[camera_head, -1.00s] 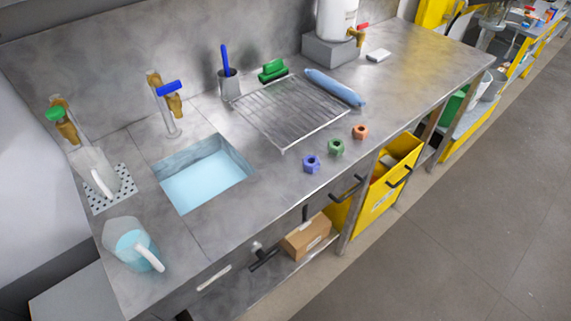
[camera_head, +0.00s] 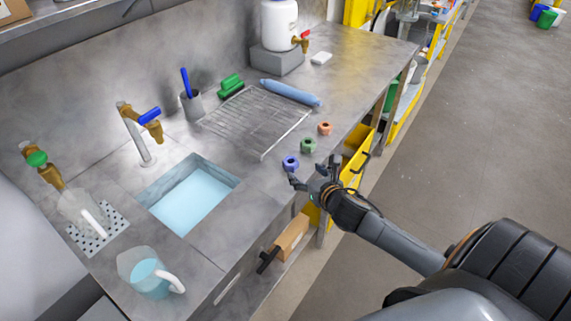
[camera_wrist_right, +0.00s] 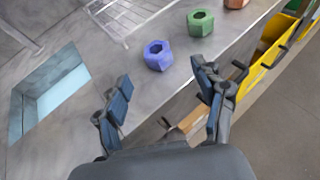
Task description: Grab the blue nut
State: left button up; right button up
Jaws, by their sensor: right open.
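The blue nut (camera_head: 291,162) stands on the metal counter near its front edge, at the near end of a row of three nuts. My right gripper (camera_head: 307,178) is at the counter's front edge, just in front of the blue nut. In the right wrist view the blue nut (camera_wrist_right: 158,55) lies ahead of the open fingers (camera_wrist_right: 163,92), which are apart from it. Nothing is between the fingers. My left gripper is not in view.
A green nut (camera_head: 308,145) and an orange nut (camera_head: 324,128) sit beyond the blue one. A wire rack (camera_head: 258,118) lies behind them. A sink (camera_head: 190,198) is to the left, with a pitcher (camera_head: 150,275) nearer. Yellow bins (camera_head: 352,165) are below the counter.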

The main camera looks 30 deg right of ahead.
aim_at(292, 163)
jog(key=x, duration=0.4)
jog(key=shift+w+a, duration=0.1)
jog(key=shift+w, duration=0.15)
jog(key=shift+w+f, duration=0.2)
jog(key=shift+w, duration=0.1)
jog(key=shift+w+f+p, duration=0.1)
jog(key=shift+w+p, duration=0.15)
jog(key=shift+p, duration=0.15)
jog(key=x, duration=0.3)
jog(key=shift+w+a+f+p, duration=0.1)
jog(key=shift+f+p, duration=0.05)
jog(key=shift+p, duration=0.25)
jog(key=shift+w+f, duration=0.35)
jog(key=shift+w, duration=0.25)
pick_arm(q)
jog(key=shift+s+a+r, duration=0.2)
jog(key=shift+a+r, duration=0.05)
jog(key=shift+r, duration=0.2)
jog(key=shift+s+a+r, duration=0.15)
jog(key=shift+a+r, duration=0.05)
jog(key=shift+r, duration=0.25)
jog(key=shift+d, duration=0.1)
pick_arm(e)
jog(key=shift+r, duration=0.1)
grip_shut()
